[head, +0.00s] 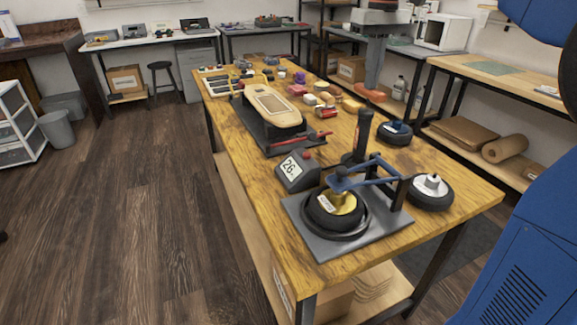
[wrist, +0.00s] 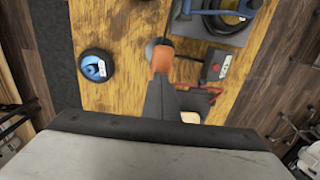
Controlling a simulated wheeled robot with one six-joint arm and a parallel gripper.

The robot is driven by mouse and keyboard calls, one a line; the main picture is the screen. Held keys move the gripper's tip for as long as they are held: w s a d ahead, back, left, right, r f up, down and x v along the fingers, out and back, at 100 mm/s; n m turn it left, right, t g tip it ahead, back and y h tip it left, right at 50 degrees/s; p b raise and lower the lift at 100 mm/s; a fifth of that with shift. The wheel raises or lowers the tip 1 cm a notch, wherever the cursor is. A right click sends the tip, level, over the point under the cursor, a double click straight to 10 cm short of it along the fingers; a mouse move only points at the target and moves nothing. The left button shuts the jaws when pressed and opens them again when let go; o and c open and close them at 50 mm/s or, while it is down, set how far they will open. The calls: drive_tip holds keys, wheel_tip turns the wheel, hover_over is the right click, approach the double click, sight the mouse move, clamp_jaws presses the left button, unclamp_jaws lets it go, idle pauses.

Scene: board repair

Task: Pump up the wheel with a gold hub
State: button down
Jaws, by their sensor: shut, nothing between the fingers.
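The wheel with the gold hub (head: 337,204) lies flat in a round black holder on a grey base plate (head: 310,238). A blue arm (head: 372,180) reaches from a dark frame over the hub. A black upright pump handle (head: 362,138) stands behind it; its top shows in the wrist view (wrist: 157,45). A gauge (head: 294,170) reading about 26, with a red button, sits on the left; it also shows in the wrist view (wrist: 217,65). My gripper (head: 371,96), orange-tipped, is shut and empty just above the handle; its tips show in the wrist view (wrist: 162,60). Contact cannot be told.
A blue-hubbed wheel (head: 395,133) and a white-hubbed wheel (head: 430,191) lie on the wooden bench (head: 462,198) to the right. A skateboard deck (head: 270,104) on a black stand and several small parts fill the far part. The front right corner is clear.

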drive_tip(key=shift+r, duration=2.1)
drive_tip(key=shift+f, duration=3.6)
drive_tip(key=shift+r, duration=3.6)
drive_tip(key=shift+f, duration=0.1)
